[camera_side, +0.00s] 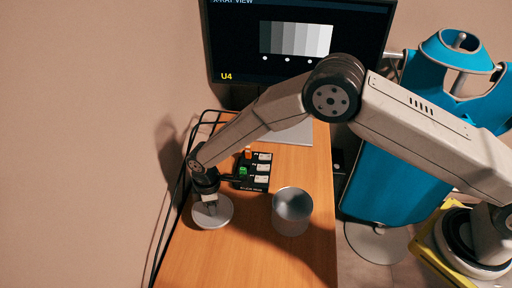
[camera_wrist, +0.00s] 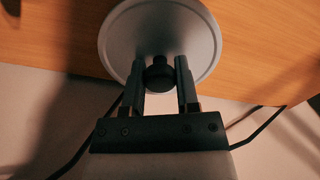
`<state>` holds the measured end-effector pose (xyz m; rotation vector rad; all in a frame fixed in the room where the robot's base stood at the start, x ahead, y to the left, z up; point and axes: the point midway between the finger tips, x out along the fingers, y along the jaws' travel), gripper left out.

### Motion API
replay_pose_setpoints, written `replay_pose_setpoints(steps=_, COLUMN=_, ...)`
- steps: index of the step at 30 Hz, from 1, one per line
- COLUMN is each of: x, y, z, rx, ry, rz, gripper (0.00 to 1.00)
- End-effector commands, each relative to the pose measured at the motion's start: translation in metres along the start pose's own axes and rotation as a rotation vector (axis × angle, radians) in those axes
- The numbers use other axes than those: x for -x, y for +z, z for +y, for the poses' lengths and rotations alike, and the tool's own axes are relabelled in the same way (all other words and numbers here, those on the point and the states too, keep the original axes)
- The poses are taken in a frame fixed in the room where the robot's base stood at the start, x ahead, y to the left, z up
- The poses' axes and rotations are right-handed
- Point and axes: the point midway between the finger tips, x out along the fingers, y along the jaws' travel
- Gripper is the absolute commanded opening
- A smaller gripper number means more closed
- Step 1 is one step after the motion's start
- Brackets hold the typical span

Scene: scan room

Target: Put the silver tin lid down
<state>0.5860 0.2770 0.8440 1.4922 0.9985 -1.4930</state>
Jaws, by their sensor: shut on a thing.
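The silver tin lid (camera_side: 223,213) is a round grey disc at the left edge of the wooden table. The lid looks level. I cannot tell whether it touches the table. A silver tin (camera_side: 291,222), open at the top, stands to the right of the lid.
A black block with white labels and a green part (camera_side: 253,172) lies behind the lid and tin. A black cable (camera_side: 180,190) runs along the table's left edge by the wall. A monitor (camera_side: 298,40) stands at the back. A blue apron-like shape (camera_side: 385,180) is at right. The front table is clear.

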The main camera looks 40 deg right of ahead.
Motion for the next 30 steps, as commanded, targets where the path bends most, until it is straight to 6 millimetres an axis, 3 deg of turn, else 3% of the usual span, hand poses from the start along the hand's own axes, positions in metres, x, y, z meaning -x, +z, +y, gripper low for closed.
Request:
replay_pose_setpoints(steps=11, x=-0.005, y=-0.003, z=0.003, rx=0.0, ry=0.0, rz=0.0, gripper=0.0)
replay_pose_setpoints(steps=21, x=-0.035, y=-0.004, z=0.004, rx=0.0, ry=0.001, rz=-0.001, gripper=0.0)
replay_pose_setpoints(steps=30, x=-0.036, y=-0.004, z=0.004, rx=0.0, ry=0.001, rz=0.0, gripper=0.0)
